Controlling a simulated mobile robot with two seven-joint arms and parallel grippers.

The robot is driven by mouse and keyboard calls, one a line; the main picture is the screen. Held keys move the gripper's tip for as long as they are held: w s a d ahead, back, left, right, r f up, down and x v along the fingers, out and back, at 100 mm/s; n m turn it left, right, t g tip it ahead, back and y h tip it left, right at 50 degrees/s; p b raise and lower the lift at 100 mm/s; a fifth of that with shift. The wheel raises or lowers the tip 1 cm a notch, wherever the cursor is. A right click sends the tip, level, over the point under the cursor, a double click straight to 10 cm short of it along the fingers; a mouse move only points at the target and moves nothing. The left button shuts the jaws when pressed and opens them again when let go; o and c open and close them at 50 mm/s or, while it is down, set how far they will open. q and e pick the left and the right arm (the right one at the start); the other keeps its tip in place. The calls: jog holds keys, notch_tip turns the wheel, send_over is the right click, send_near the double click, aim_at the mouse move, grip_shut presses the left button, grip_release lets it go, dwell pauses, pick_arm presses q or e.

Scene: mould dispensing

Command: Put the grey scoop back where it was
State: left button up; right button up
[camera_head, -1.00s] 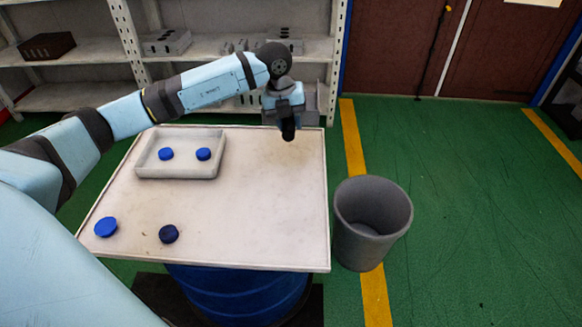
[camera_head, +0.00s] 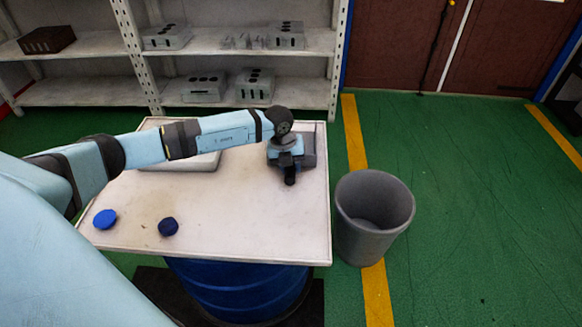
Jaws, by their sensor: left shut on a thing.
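My left gripper (camera_head: 289,174) is over the back right part of the white table. It is shut on the grey scoop (camera_head: 308,147), whose box-like grey body shows behind and to the right of it. The wrist hides part of the scoop, and the grip itself is hard to see. I cannot tell whether the scoop touches the table. My right gripper is not in view.
The white table (camera_head: 250,225) has a blue puck (camera_head: 105,219) and a darker blue one (camera_head: 168,226) at its front left. My left arm mostly hides a pale tray (camera_head: 180,164). A grey bin (camera_head: 372,237) stands right of the table. Shelves hold grey blocks. The table's front right is clear.

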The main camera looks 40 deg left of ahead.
pick_arm(q)
jog(key=shift+f, duration=0.2)
jog(key=o, duration=1)
jog(key=shift+f, duration=0.1)
jog(key=shift+o, duration=0.2)
jog(key=shift+r, duration=0.25)
notch_tip(320, 180, up, 12)
jog(key=s+a+p, duration=0.1)
jog(key=a, duration=0.1)
jog(key=shift+s+f, duration=0.2)
jog(key=shift+f, duration=0.05)
jog(key=shift+s+f, duration=0.1)
